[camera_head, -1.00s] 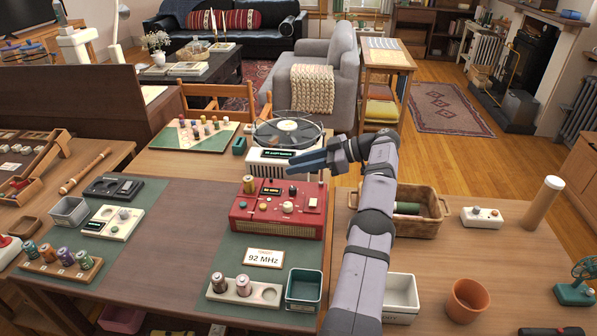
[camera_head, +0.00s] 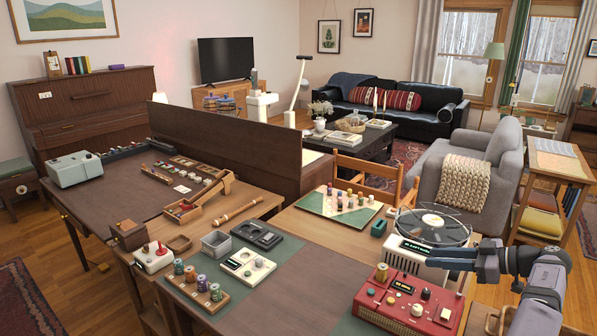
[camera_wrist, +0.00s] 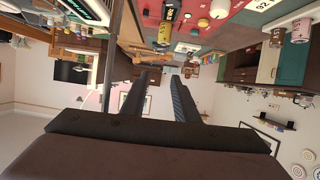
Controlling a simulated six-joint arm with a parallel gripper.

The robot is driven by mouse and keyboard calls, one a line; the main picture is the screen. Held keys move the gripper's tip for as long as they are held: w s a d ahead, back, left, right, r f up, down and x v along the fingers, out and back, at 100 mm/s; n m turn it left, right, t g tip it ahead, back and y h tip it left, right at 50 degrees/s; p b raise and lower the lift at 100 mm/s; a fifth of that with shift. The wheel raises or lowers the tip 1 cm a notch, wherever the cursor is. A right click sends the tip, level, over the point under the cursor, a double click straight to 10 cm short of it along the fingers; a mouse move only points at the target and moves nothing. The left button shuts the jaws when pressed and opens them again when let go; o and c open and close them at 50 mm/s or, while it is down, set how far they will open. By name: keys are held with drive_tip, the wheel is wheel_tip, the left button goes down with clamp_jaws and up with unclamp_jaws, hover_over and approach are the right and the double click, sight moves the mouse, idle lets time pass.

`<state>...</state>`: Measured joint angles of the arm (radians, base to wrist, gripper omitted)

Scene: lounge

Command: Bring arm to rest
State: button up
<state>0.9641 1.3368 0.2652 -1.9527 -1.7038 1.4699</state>
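My gripper (camera_head: 432,257) shows at the right of the head view, held above the far side of the red radio (camera_head: 410,302) and in front of the record player (camera_head: 432,225). Its fingers point left. In the wrist view my gripper (camera_wrist: 160,78) has its two dark fingers apart with nothing between them. The wrist picture is upside down, with the tabletop items along its top. My arm comes in from the lower right of the head view.
A board with small pegs (camera_head: 338,205) lies left of the record player. A grey bin (camera_head: 216,243), a cream device (camera_head: 247,267) and a rack of spools (camera_head: 198,288) stand on the left part of the table. The green and brown middle is bare.

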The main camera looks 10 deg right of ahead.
drive_tip(key=w+a+r+m+t+h+p, duration=0.2)
drive_tip(key=w+a+r+m+t+h, duration=0.15)
drive_tip(key=w+r, duration=0.65)
drive_tip(key=w+a+r+m+t+h+p, duration=0.25)
drive_tip(key=w+a+r+t+h, duration=0.2)
drive_tip(key=w+r, duration=0.5)
drive_tip(key=s+a+f+m+g+h+p, duration=0.1)
drive_tip(key=s+a+f+m+g+h, duration=0.1)
drive_tip(key=s+a+f+g, duration=0.6)
drive_tip(key=s+a+f+m+g+h+p, duration=0.1)
drive_tip(key=s+a+f+m+g+h, duration=0.15)
drive_tip(key=s+a+f, duration=0.7)
drive_tip(key=s+a+f+g+y, duration=0.1)
drive_tip(key=s+a+f+g, duration=0.1)
drive_tip(key=s, duration=0.8)
drive_tip(key=s+a+f+n+g+y+p, duration=0.1)
drive_tip(key=s+a+f+g, duration=0.1)
drive_tip(key=s, duration=0.9)
drive_tip(key=s+a+f+g+y, duration=0.1)
drive_tip(key=s+a+f+g, duration=0.1)
drive_tip(key=s, duration=0.8)
drive_tip(key=shift+s+a+g, duration=0.15)
drive_tip(key=shift+a+g, duration=0.6)
drive_tip(key=shift+a, duration=0.15)
drive_tip(key=shift+f+n, duration=0.1)
drive_tip(key=shift+n, duration=0.15)
